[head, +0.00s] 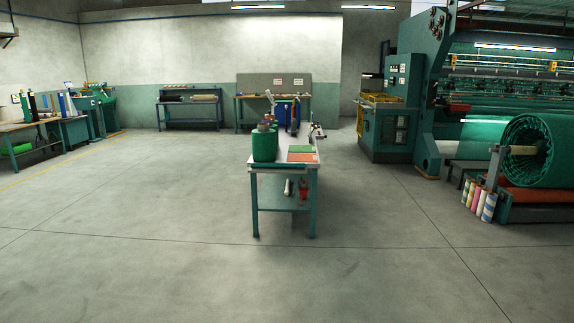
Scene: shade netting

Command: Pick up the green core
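A stout green cylinder (265,146) stands upright at the near left of the teal table (283,181) in the middle of the floor. I cannot tell whether it is the green core or a roll of netting. Several slim cores (480,199), with red, yellow, pink and blue colours, lean together at the right beside the large green roll (542,150); I make out no clearly green one there. Another green roll (17,149) lies low under the bench at the far left. Neither of my grippers is in view.
Green and orange sheets (302,153) lie on the table, with a blue item (288,112) behind. A large teal machine (405,90) fills the right. Benches (190,112) line the back wall. The concrete floor (150,240) in front and around the table is clear.

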